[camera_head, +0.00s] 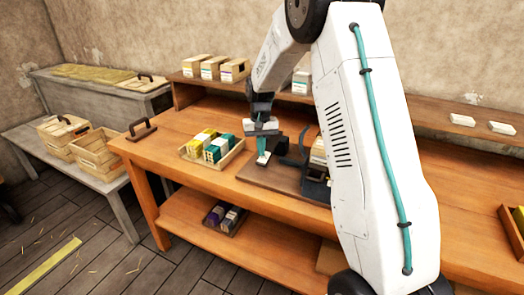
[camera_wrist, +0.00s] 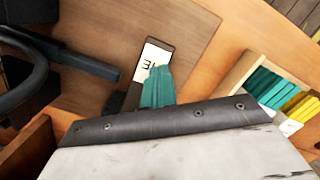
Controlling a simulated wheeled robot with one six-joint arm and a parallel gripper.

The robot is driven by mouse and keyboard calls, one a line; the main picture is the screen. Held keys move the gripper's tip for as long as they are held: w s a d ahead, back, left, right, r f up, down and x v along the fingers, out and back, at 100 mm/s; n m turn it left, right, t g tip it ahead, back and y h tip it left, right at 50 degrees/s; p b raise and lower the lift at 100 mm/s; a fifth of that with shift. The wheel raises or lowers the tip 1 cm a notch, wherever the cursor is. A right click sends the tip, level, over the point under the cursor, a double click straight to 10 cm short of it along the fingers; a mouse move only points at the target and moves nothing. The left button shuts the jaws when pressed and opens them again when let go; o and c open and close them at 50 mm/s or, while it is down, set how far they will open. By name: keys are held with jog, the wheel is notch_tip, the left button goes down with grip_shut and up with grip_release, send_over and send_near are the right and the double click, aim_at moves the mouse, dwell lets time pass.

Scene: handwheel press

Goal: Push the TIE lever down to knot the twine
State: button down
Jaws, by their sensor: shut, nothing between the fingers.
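My gripper (camera_head: 262,158) is shut and empty, its teal fingertips pointing down over the dark brown board of the tying press. In the wrist view the fingertips (camera_wrist: 157,88) overlap a white label (camera_wrist: 154,56) with dark letters, partly hidden, that appear to read TIE. The label seems to sit on a dark narrow piece, likely the TIE lever; I cannot tell whether the fingertips touch it. Black press parts (camera_wrist: 40,65) with a curved bar lie to the left in the wrist view. In the head view the dark press frame (camera_head: 314,190) is partly hidden behind my arm. No twine is clearly visible.
A wooden tray (camera_head: 214,168) of yellow, white and teal packs stands left of the press, close to my gripper. A workbench handle (camera_head: 141,129) is farther left. Boxes (camera_head: 212,67) stand on the back shelf. The bench front left is clear.

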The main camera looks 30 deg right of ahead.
jog(key=shift+w+d+r, duration=0.15)
jog(key=shift+w, duration=0.25)
jog(key=shift+w+d+r, duration=0.15)
jog(key=shift+w, duration=0.2)
notch_tip(320, 180, up, 8)
jog(key=shift+w, duration=0.35)
jog(key=shift+d+f, duration=0.1)
jog(key=shift+f, duration=0.05)
